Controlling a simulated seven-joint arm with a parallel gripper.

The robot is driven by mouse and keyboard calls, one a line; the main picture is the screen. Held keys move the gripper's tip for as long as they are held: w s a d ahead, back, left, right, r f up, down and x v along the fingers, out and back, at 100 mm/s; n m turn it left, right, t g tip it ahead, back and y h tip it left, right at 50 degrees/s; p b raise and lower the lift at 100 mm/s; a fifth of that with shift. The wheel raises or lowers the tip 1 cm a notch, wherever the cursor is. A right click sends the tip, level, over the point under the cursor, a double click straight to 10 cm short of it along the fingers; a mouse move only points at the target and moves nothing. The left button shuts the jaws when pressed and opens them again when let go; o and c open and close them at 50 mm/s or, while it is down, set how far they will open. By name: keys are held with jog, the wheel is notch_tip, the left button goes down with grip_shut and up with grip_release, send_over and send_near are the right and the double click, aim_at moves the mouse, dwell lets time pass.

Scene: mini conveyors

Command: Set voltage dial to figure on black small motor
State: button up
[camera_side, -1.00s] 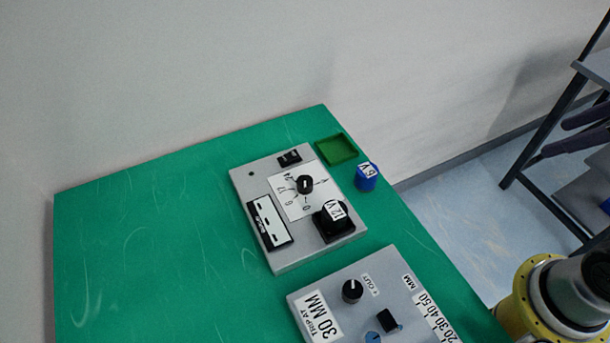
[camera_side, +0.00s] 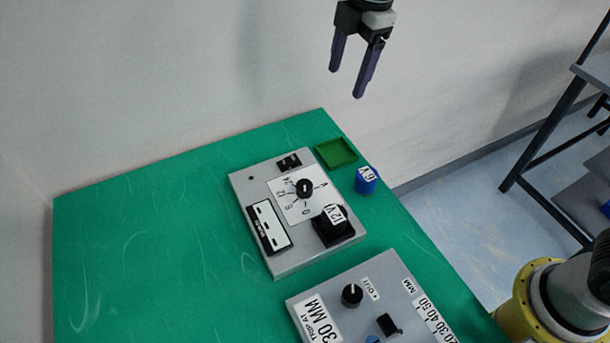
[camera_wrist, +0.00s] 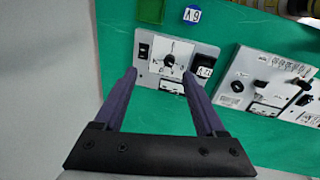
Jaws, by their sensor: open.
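The voltage dial (camera_side: 304,188) is a black knob on a white scale plate marked 0, 6, 12, 24 and V, on a grey panel (camera_side: 290,258); it also shows in the wrist view (camera_wrist: 169,60). A black small motor (camera_side: 333,224) labelled 12 V sits on a black square at the panel's lower right; in the wrist view it is (camera_wrist: 205,71). A blue small motor (camera_side: 366,181), labelled 6 V, stands on the green table beside the panel. My gripper (camera_side: 346,83) is open and empty, high above the table's back edge, apart from everything.
A second grey panel (camera_side: 350,290) with knobs and a 30 MM label lies at the front right. A shallow green tray (camera_side: 336,152) is at the back corner. A black rocker switch (camera_side: 289,162) sits on the first panel. The left table is clear.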

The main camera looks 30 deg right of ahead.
jog(key=w+a+f+n+g, duration=0.1)
jog(key=a+f, duration=0.5)
send_near(304, 185)
jog(key=shift+n+g+h, duration=0.3)
jog(key=shift+g+h, duration=0.1)
jog(key=f, duration=0.8)
jog(key=shift+w+a+f, duration=0.3)
jog(key=shift+w+f, duration=0.05)
grip_shut()
